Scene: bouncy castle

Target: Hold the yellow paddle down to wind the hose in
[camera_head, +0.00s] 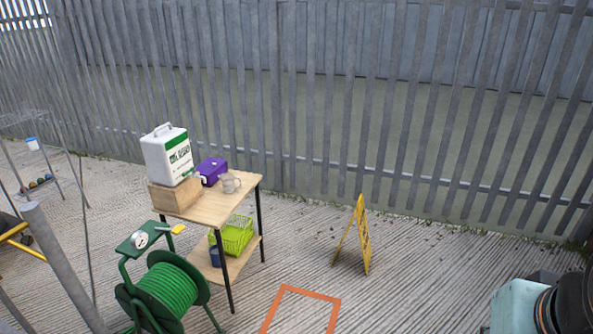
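The yellow paddle (178,229) is small and sticks out to the right from the green top plate (143,236) of the hose reel. A round white part with a dark mark (140,239) sits on the same plate. Below it, the green hose (172,287) is coiled on the drum of the green reel stand (124,271), at the lower left. The bottom of the reel is cut off by the frame edge. My gripper is not in view, and nothing is seen touching the paddle.
A yellow floor sign (362,237) stands right.

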